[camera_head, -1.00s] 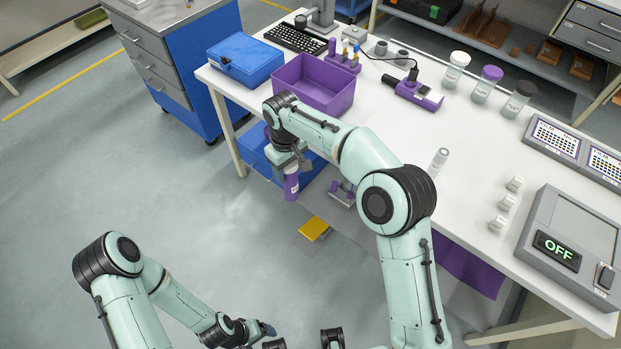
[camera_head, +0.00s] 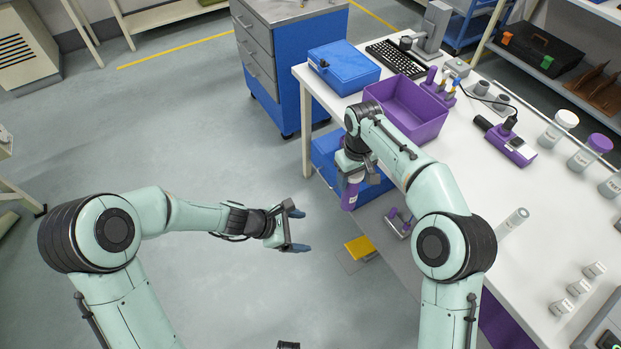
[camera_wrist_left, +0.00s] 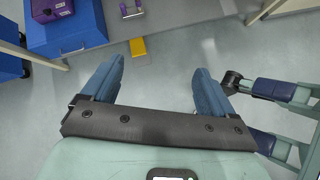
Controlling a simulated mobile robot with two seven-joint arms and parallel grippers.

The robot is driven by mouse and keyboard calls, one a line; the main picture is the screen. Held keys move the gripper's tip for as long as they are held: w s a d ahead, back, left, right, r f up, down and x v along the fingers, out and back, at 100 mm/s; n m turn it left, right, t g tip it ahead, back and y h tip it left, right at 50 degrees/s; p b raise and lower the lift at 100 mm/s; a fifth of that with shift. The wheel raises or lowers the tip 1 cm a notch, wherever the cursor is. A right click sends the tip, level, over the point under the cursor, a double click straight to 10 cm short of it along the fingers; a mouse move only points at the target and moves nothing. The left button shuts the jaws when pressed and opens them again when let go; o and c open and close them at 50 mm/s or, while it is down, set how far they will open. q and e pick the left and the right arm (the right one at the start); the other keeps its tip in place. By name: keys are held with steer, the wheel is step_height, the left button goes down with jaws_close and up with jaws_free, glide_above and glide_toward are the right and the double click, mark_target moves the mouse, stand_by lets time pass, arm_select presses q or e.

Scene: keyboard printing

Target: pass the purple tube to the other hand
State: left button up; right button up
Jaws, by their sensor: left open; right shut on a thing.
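The purple tube (camera_head: 350,196) hangs below my right gripper (camera_head: 352,175), which is shut on its upper part, off the table's near-left edge. The jaws hide part of the tube. My left gripper (camera_head: 298,230) is open and empty over the floor, below and to the left of the tube in the head view, with a clear gap between them. In the left wrist view its two blue fingers are wide apart (camera_wrist_left: 155,88) with only floor between them. I cannot make out the tube in that view.
The white table (camera_head: 465,180) holds a purple bin (camera_head: 415,128), a blue box (camera_head: 343,66) and a purple device (camera_head: 511,146). Below are a blue container (camera_head: 328,158) and a yellow block (camera_head: 360,248). The floor left of the table is free.

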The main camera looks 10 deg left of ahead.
arm_select(q)
steer(key=w+d+r+n+t+h, duration=0.1)
steer(key=w+r+n+t+h, duration=0.15)
steer(key=r, duration=0.55)
steer(key=w+d+r+n+t+h, duration=0.1)
steer(key=w+r+n+t, duration=0.15)
steer(key=r, duration=0.45)
steer(key=shift+m+g, duration=0.5)
steer(key=x, duration=1.2)
steer(key=shift+w, duration=0.35)
steer(key=c, duration=1.2)
steer(key=shift+o, duration=0.2)
steer(key=shift+r, duration=0.1)
arm_select(e)
steer(key=o, duration=1.4)
steer(key=shift+o, duration=0.2)
